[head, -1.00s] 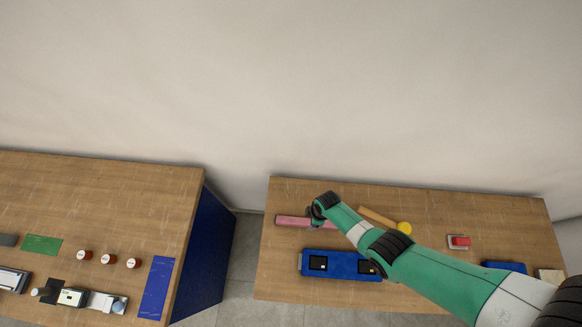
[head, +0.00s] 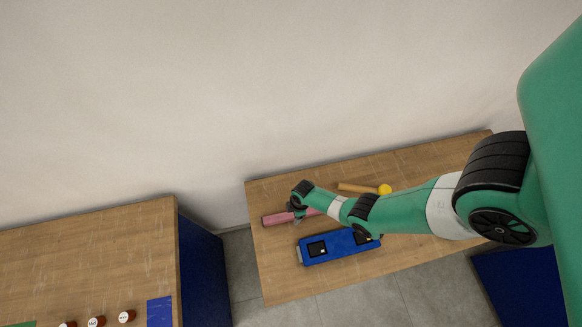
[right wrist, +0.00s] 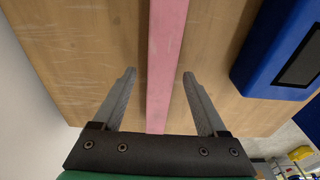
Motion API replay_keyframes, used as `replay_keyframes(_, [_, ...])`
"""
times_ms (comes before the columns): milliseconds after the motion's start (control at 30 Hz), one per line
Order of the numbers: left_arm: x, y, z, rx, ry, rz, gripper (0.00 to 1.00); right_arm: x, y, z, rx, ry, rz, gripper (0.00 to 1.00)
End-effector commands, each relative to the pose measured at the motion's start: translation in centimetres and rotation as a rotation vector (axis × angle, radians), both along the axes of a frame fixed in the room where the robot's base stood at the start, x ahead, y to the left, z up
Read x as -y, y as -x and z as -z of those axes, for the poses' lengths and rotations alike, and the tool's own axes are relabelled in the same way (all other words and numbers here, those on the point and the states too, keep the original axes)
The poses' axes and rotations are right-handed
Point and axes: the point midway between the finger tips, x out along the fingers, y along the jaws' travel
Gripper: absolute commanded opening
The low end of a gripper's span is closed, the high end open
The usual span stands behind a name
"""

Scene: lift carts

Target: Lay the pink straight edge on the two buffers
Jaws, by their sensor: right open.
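The pink straight edge (head: 275,220) lies on the right-hand wooden table, near its left end. My right gripper (head: 297,213) is over it, and my arm hides part of it. In the right wrist view, the open fingers (right wrist: 160,73) stand on either side of the pink straight edge (right wrist: 166,55), with a gap on each side. A blue block (head: 328,257) with two black square recesses lies just in front of it; the blue block also shows in the right wrist view (right wrist: 262,62). I cannot tell whether these recesses hold the buffers. My left gripper is out of view.
A wooden-handled tool with a yellow head (head: 385,190) lies behind my right arm. Another wooden table (head: 100,250) stands at left, with several brown, white-topped pieces (head: 127,316) and a blue mat (head: 159,311). A floor gap separates the tables.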

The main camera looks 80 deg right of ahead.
Motion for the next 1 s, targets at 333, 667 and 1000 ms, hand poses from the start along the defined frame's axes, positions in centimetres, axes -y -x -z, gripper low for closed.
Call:
replay_keyframes(333, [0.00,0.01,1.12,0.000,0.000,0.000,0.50,0.07,0.06,1.21,0.000,0.000,0.004,0.68])
replay_keyframes(667, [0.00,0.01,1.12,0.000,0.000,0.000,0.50,0.06,0.07,1.21,0.000,0.000,0.004,0.08])
replay_keyframes(1000, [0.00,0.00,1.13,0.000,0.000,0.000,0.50,0.07,0.05,1.21,0.000,0.000,0.004,0.00])
